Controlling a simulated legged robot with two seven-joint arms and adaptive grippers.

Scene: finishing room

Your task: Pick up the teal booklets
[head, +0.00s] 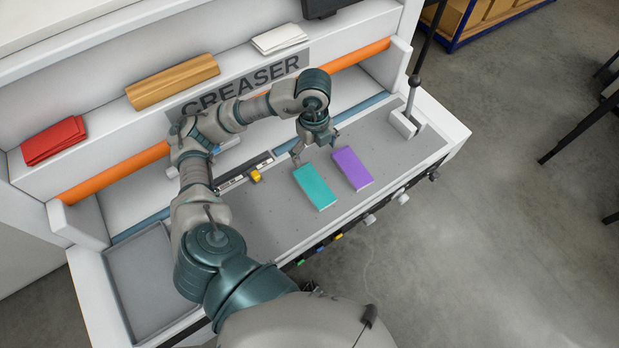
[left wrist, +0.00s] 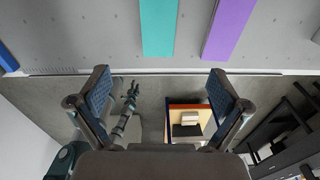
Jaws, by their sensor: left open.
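A teal booklet or small stack of booklets (head: 315,187) lies flat on the grey bed of the creaser; I cannot count its sheets. In the left wrist view the teal piece (left wrist: 158,28) shows at the top, partly cut off. My left gripper (head: 314,148) is open and empty, above the bed just behind the teal piece's far end. In the left wrist view its two fingers (left wrist: 160,90) are spread wide, with nothing between them. What looks like my right gripper (left wrist: 131,95) shows small in the left wrist view; its jaws are too small to read.
A purple booklet piece (head: 352,168) lies close to the right of the teal one. A yellow slider (head: 255,176) and an upright lever (head: 413,90) stand on the bed. Red (head: 54,140), tan (head: 173,81) and white (head: 279,39) stacks lie on the upper ledge.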

